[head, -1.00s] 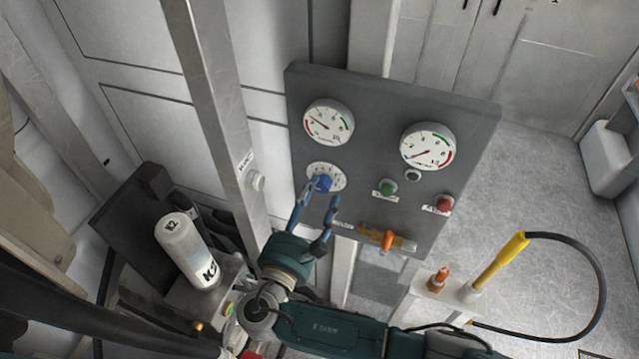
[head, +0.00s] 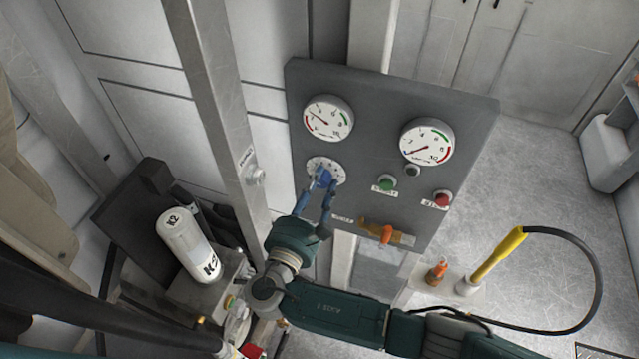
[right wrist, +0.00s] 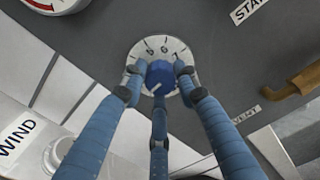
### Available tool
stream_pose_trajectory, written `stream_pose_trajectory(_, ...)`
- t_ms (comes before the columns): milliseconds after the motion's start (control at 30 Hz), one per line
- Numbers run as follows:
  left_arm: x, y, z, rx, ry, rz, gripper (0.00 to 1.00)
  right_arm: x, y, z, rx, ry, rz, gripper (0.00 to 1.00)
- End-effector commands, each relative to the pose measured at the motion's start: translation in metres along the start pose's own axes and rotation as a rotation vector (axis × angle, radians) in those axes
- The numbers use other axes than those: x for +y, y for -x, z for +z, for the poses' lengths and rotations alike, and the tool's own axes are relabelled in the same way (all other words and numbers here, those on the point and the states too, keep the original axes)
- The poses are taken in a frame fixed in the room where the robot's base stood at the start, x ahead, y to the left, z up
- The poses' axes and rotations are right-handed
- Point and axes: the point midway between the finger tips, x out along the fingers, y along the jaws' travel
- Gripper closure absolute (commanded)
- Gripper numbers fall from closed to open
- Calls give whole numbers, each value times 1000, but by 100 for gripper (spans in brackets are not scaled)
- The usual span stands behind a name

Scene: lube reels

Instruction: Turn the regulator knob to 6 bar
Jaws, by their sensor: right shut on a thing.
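The blue regulator knob (right wrist: 160,76) sits on a white numbered dial (head: 337,166) on the grey panel. In the right wrist view it has a light pointer mark, and several numerals show around the dial's upper rim. My right gripper (head: 323,179) is shut on the knob, its blue fingers around it; they also show in the right wrist view (right wrist: 159,82). The gauge above the knob (head: 328,118) has a needle pointing to the upper left. I cannot read an exact pressure. My left gripper is not in view.
A second gauge (head: 427,141), a green button (head: 387,183), a red button (head: 442,199) and an orange-handled valve (head: 386,235) share the panel. A metal post (head: 215,95) stands left of the panel. A yellow-handled hose (head: 497,256) stands at the right.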

Motion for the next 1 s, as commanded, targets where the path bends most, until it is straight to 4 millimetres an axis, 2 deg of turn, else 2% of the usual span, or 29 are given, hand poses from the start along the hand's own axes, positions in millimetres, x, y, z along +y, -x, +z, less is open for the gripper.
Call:
stream_pose_trajectory(267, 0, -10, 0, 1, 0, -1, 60, -1, 0, 0, -6, -120, -2, 96)
stream_pose_trajectory(700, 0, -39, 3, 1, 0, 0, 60, -2, -1, 1, -10, -442, -2, 96)
stream_pose_trajectory(1000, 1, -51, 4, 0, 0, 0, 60, -2, -1, 3, -11, -578, 0, 96)
